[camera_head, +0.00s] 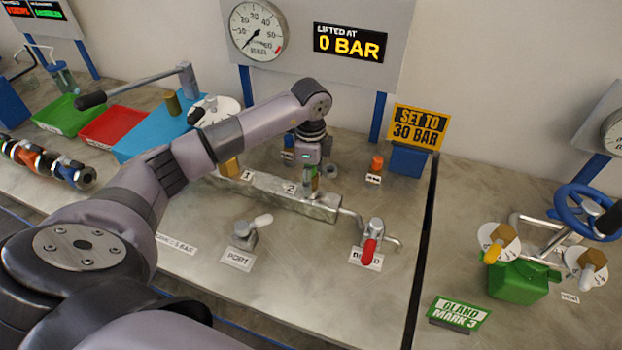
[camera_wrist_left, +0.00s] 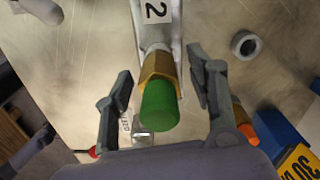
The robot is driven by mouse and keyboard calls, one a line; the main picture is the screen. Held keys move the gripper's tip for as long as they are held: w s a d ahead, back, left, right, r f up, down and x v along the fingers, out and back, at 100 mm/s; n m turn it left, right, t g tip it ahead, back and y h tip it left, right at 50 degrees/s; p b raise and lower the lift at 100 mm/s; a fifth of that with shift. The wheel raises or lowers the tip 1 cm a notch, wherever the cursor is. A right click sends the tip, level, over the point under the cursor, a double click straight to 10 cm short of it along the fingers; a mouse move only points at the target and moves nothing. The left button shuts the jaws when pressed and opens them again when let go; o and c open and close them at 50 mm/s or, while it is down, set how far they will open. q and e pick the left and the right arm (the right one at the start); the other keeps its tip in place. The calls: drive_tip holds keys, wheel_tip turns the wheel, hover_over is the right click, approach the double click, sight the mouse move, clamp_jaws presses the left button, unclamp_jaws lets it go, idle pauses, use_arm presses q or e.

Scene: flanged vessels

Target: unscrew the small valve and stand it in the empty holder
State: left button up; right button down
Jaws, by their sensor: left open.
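A small brass valve with a green cap (camera_wrist_left: 158,104) stands on the grey manifold block (camera_head: 260,190), beside the label 2. My left gripper (camera_wrist_left: 162,85) is open, with one finger on each side of the green cap and gaps showing. In the head view my left gripper (camera_head: 311,166) is above the manifold and hides most of the valve. A grey ring-shaped holder (camera_wrist_left: 246,45) lies on the bench beside the manifold, its opening empty. The holder also shows in the head view (camera_head: 331,173), just right of my gripper. My right gripper is not in view.
An orange-topped fitting (camera_head: 376,164) stands behind a small label. A red-handled valve (camera_head: 371,245) and a white-handled port valve (camera_head: 247,232) sit in front of the manifold. The "SET TO 30 BAR" sign (camera_head: 417,127) is behind. The front bench is largely clear.

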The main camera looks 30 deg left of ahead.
use_arm(q)
wheel_tip(320, 180, up, 11)
drive_tip(key=shift+r, duration=0.2)
drive_tip(key=shift+c, duration=0.3)
